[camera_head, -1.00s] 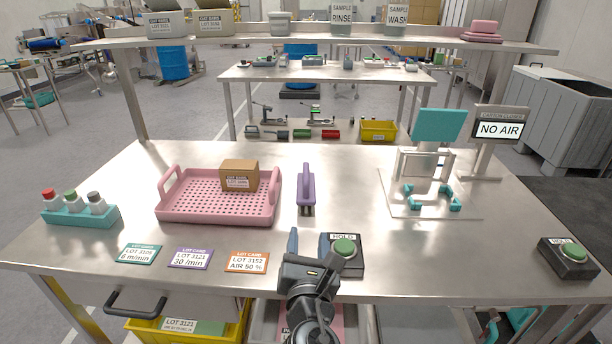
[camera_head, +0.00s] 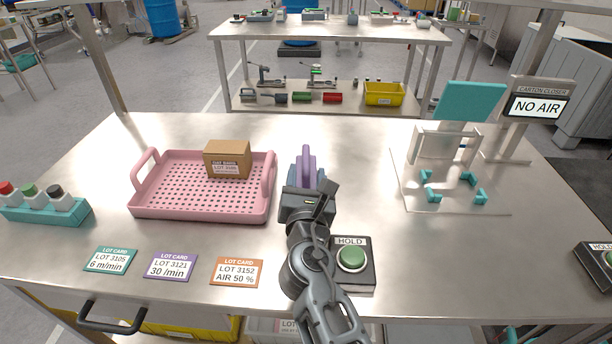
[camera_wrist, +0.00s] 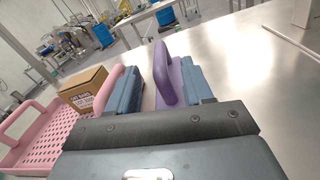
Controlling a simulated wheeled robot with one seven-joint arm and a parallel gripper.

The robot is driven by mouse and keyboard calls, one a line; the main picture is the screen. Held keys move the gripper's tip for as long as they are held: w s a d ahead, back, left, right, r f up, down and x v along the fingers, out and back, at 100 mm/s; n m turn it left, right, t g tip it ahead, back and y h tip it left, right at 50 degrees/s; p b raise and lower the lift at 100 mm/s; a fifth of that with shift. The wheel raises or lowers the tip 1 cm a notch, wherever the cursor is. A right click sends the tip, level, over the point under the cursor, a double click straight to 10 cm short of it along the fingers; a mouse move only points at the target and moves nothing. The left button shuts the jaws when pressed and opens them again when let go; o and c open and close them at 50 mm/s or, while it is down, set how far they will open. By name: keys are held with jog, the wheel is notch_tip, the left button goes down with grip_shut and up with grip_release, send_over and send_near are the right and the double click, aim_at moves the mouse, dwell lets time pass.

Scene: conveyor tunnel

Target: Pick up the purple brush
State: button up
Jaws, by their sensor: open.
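The purple brush (camera_head: 307,167) stands on the steel table, right of the pink tray, with its handle upward. Its lower part is hidden behind my gripper (camera_head: 306,188) in the head view. In the wrist view the brush (camera_wrist: 164,76) shows between the two blue fingers of my gripper (camera_wrist: 162,90), which is open. The left finger has a gap to the brush; the right finger is close beside it. I cannot tell whether that finger touches it.
The pink tray (camera_head: 190,214) with a cardboard box (camera_head: 228,160) is to the left. A HOLD button (camera_head: 351,259) stands right of my arm. Lot cards (camera_head: 170,267) lie at the front. A carton closer fixture (camera_head: 446,145) is at the right.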

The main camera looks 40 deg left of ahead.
jog(key=b+x, duration=0.1)
jog(key=x, duration=0.4)
jog(key=shift+f, duration=0.15)
grip_shut()
dwell(0.4)
